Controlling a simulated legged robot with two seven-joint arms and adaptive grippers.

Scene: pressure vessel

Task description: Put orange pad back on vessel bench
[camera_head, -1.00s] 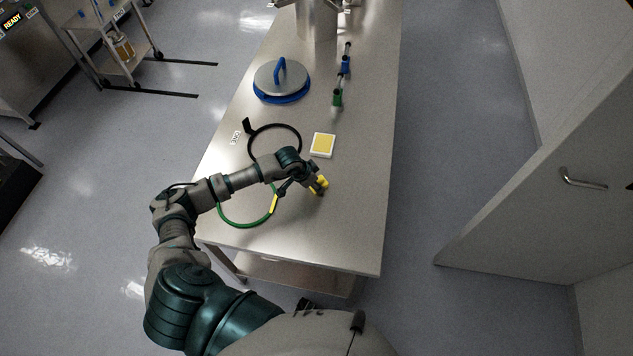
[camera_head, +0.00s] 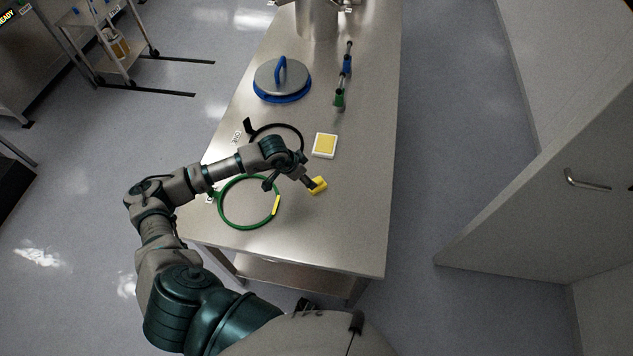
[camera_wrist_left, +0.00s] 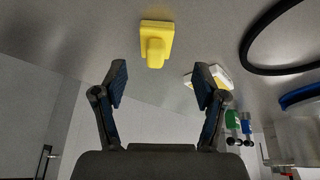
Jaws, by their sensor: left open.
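A yellow-orange pad (camera_head: 317,186) with a raised grip lies on the steel bench (camera_head: 340,235), right of the green ring. In the wrist view the pad (camera_wrist_left: 156,40) is beyond the fingertips, with clear space between. My left gripper (camera_head: 309,183) is just left of the pad in the head view. In the wrist view its fingers (camera_wrist_left: 161,84) are spread wide with nothing between them. My right gripper is not in view.
A white square tray with a yellow face (camera_head: 325,145) lies behind the pad. A black ring (camera_head: 300,132), green ring (camera_head: 222,212), blue-rimmed lid (camera_head: 283,97) and green and blue fittings (camera_head: 339,100) are on the bench. The front right bench top is bare.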

